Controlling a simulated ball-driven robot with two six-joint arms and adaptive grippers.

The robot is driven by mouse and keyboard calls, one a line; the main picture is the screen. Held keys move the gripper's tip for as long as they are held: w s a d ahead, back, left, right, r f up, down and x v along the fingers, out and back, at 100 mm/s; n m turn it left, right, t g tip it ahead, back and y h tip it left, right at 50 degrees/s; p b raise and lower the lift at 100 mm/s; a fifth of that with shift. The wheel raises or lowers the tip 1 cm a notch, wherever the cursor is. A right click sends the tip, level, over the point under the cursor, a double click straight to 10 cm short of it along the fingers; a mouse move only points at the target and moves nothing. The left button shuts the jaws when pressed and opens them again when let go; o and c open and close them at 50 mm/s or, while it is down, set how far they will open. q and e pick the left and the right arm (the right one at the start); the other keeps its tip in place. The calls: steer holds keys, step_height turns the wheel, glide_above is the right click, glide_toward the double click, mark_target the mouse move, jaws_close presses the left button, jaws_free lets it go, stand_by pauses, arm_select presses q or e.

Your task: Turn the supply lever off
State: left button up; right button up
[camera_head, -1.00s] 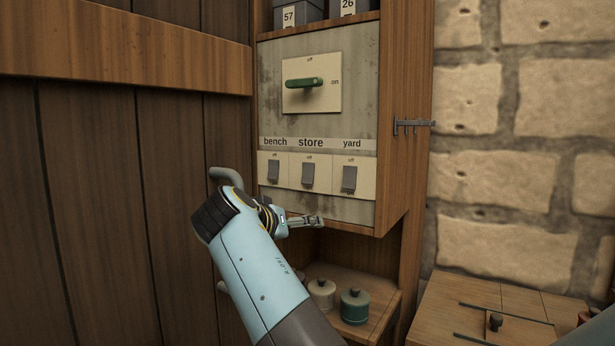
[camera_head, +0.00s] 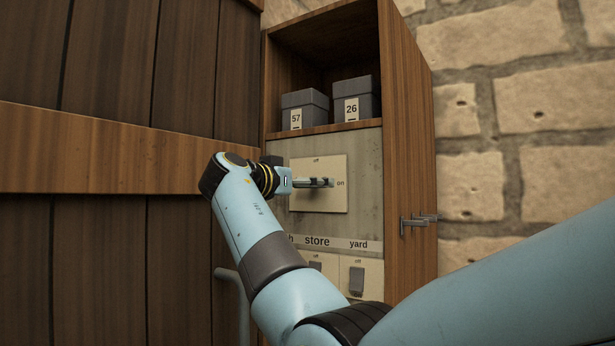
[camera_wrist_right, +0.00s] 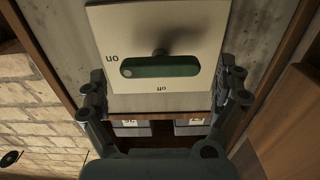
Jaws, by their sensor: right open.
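The supply lever is a green bar (camera_wrist_right: 160,67) on a cream plate (camera_head: 335,200) on the grey panel. In the right wrist view it lies level, its rounded end beside the word "on"; "off" is marked on another side of the plate. In the head view my right gripper (camera_head: 315,183) is in front of the plate and hides the lever. In the right wrist view the open fingers (camera_wrist_right: 165,82) are wide apart, one toward each end of the bar, with nothing held. I cannot tell how far they are from the plate. My left gripper is not in view.
Small switches (camera_head: 356,282) sit below the "store" and "yard" labels, partly behind my arm. Grey boxes marked 57 (camera_head: 306,104) and 26 (camera_head: 357,98) stand on the shelf above. Hooks (camera_head: 415,220) stick out from the cabinet's right side. A stone wall (camera_head: 530,140) is at right.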

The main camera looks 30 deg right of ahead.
steer(key=shift+x, duration=0.9)
steer(key=shift+c, duration=0.4)
steer(key=c, duration=0.9)
